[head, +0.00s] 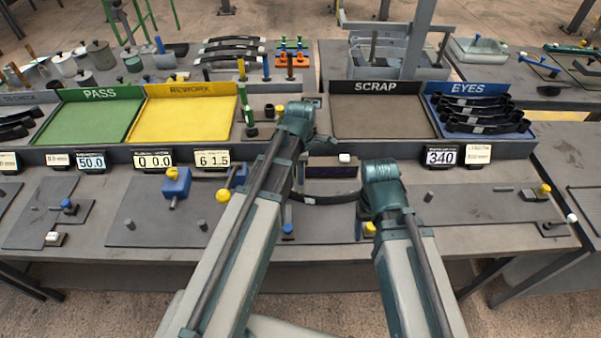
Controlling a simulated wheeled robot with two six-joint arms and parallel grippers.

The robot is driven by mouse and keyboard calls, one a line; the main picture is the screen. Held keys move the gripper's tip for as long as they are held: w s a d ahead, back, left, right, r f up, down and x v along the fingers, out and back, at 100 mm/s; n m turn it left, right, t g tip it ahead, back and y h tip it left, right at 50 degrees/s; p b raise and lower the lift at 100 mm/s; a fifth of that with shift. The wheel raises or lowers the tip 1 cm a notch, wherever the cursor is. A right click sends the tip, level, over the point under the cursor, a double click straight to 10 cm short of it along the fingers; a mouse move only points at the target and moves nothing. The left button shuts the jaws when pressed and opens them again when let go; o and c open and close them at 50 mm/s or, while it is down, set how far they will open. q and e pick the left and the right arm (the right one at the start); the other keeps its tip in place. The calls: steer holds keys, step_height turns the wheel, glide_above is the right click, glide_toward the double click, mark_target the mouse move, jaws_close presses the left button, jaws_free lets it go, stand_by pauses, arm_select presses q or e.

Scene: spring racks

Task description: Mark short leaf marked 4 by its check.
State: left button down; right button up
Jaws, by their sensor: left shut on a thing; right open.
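A short dark curved leaf (325,199) lies on the bench fixture in the middle, between my two arms; its number is not readable. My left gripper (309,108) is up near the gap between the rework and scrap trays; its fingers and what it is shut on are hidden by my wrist. My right gripper (366,209) is low beside the leaf's right end; it is open, its fingers mostly hidden. The pass tray (90,118), rework tray (185,115) and scrap tray (380,118) look empty.
The blue eyes tray (440,130) holds several dark leaves. Number displays, one reading 340 (440,156), line the ledge below the trays. A blue block (176,182) and a yellow knob (223,196) stand on the left plate.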

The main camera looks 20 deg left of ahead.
arm_select(q)
steer(key=shift+f+b, duration=0.55)
stand_by(1.4)
steer(key=shift+r, duration=0.1)
step_height(320, 180, up, 7)
steer(key=p, duration=0.7)
stand_by(0.6)
